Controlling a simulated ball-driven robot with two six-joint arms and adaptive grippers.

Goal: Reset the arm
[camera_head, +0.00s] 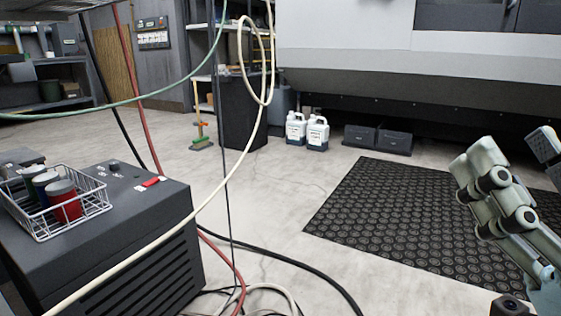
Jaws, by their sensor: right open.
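My right gripper (508,153) is at the right edge of the head view, with its pale green, black-jointed fingers pointing up. Its fingers are spread apart, and nothing shows between them. In the picture it lies over the right part of the black studded floor mat (385,215). My right arm comes in from the lower right corner, and most of it is out of the frame. My left gripper is not in view.
A dark machine box (150,255) at the lower left carries a wire basket (100,203) with several cans. Hoses and cables hang across the left and middle. White jugs (317,132) and black cases (394,142) stand at the back. The floor between box and mat is mostly clear.

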